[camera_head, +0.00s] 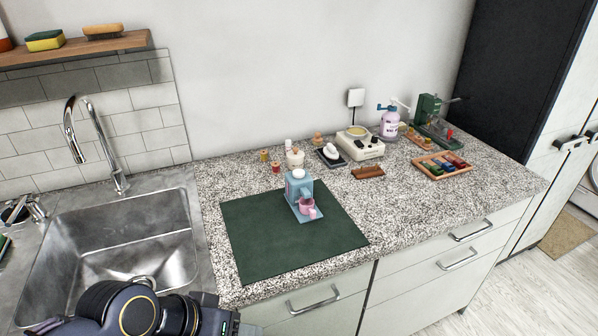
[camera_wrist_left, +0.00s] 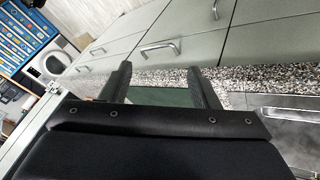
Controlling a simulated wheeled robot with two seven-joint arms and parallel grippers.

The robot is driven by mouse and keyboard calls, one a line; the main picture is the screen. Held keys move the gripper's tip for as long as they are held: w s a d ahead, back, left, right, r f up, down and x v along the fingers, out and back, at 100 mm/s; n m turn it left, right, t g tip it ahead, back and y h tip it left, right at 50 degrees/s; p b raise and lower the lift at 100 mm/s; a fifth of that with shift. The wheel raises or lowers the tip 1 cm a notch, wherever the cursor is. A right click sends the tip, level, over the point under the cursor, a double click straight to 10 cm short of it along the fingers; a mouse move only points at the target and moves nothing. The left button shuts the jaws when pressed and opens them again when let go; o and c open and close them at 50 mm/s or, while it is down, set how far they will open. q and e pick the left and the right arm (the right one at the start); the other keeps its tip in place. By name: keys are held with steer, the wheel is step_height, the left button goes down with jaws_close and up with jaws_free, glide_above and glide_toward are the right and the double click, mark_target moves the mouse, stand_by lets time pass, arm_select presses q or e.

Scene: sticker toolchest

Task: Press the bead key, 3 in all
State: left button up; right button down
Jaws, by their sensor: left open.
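A small light-blue dispenser (camera_head: 299,187) stands on the dark green mat (camera_head: 262,234), with a round white cap (camera_head: 298,174) on top. The cap may be the bead key; no label is readable. A pink cup-like part (camera_head: 307,207) sits at its front. My left gripper (camera_wrist_left: 160,72) is open and empty in the left wrist view, with its fingers apart over the counter's front edge. In the head view my left arm is at the bottom, well short of the dispenser, and its fingertips are not clear. My right gripper is not seen.
A steel sink (camera_head: 122,247) and tall faucet (camera_head: 97,144) lie left of the mat. Behind and right stand small jars, a cream device (camera_head: 360,146), a lilac spray bottle (camera_head: 390,124), a green press (camera_head: 430,117) and a wooden tray (camera_head: 420,170). The mat's front is clear.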

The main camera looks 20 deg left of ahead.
arm_select(q)
jaws_close()
stand_by(1.4)
